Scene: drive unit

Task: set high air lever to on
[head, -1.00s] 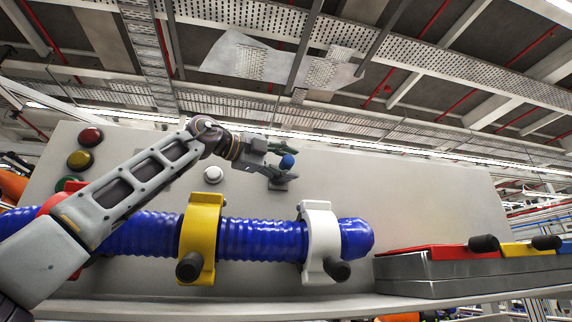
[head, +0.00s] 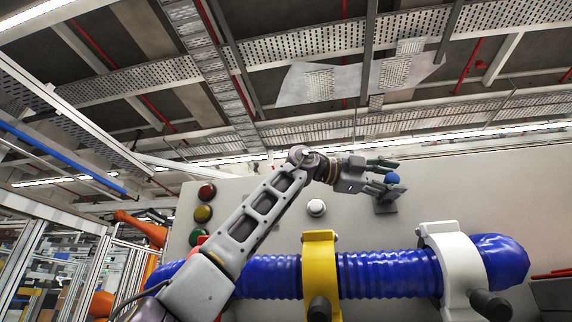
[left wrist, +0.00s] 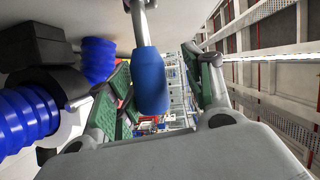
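The lever has a blue rounded handle (head: 392,178) on a small grey mount (head: 386,204) on the pale panel. My left gripper (head: 385,175) is open, with its green-padded fingers on either side of the handle. In the left wrist view the blue handle (left wrist: 150,80) stands between the spread fingers, nearer the left one, with a grey rod above it. A gap shows between the handle and the right finger. I cannot tell if the left finger touches it. My right gripper is in neither view.
A blue corrugated hose (head: 385,275) runs below, held by a yellow clamp (head: 320,262) and a white clamp (head: 455,262). A white button (head: 316,208), a red button (head: 207,190) and a yellow button (head: 203,213) sit left on the panel (head: 500,195).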

